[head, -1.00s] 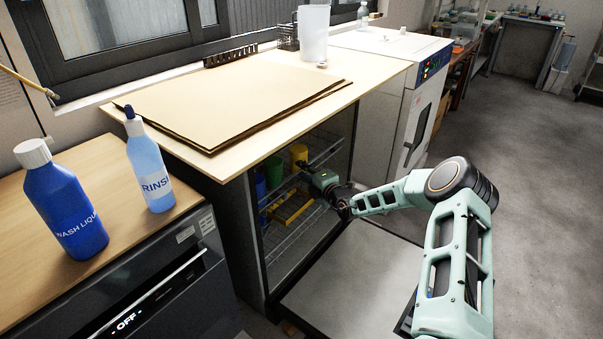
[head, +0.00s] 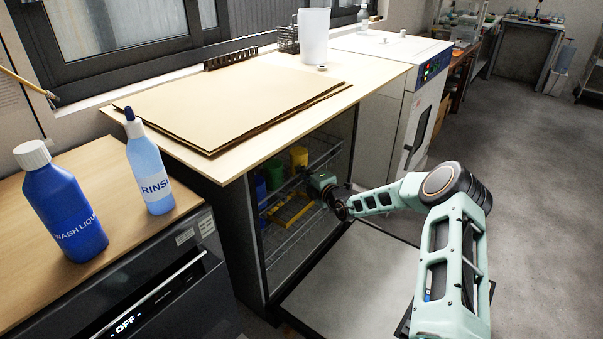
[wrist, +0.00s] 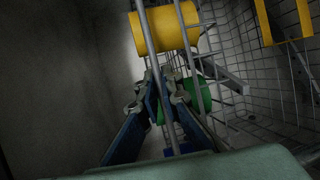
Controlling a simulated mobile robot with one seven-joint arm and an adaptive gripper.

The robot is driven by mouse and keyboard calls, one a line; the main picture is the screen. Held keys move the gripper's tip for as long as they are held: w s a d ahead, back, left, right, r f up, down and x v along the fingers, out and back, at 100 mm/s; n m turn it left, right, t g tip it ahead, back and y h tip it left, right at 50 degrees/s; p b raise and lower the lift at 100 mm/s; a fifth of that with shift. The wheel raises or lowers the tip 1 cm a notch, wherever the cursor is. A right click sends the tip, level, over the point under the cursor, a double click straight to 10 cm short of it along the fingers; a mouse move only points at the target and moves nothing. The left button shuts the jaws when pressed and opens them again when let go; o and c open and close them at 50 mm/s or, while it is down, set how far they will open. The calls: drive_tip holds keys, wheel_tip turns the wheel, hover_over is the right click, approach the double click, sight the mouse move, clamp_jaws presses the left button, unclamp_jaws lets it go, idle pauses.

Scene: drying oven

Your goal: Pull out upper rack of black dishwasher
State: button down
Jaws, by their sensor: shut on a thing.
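The black dishwasher (head: 252,235) stands under the wooden worktop with its door (head: 345,275) folded down flat. Its upper rack (head: 328,155) is a wire rack inside the cavity, holding a yellow cup (head: 298,158), a green cup (head: 274,174) and a blue one (head: 260,190). My gripper (head: 312,180) reaches in over the door at the rack's front right. In the wrist view my gripper (wrist: 157,78) is shut on a grey wire rail (wrist: 151,40) of the rack. The yellow cup (wrist: 165,27) and green cup (wrist: 197,96) lie close beyond the fingers.
A yellow frame-like item (head: 292,210) sits lower in the cavity, by the lower wire rack (head: 300,240). A white oven (head: 400,110) stands to the right. Wash and rinse bottles (head: 64,210) stand on the left counter. The floor (head: 540,200) at right is clear.

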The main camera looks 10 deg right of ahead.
drive_tip(key=s+d+p, duration=0.9)
drive_tip(key=s+d, duration=1.9)
drive_tip(key=c, duration=2.1)
unclamp_jaws()
drive_tip(key=v, duration=1.2)
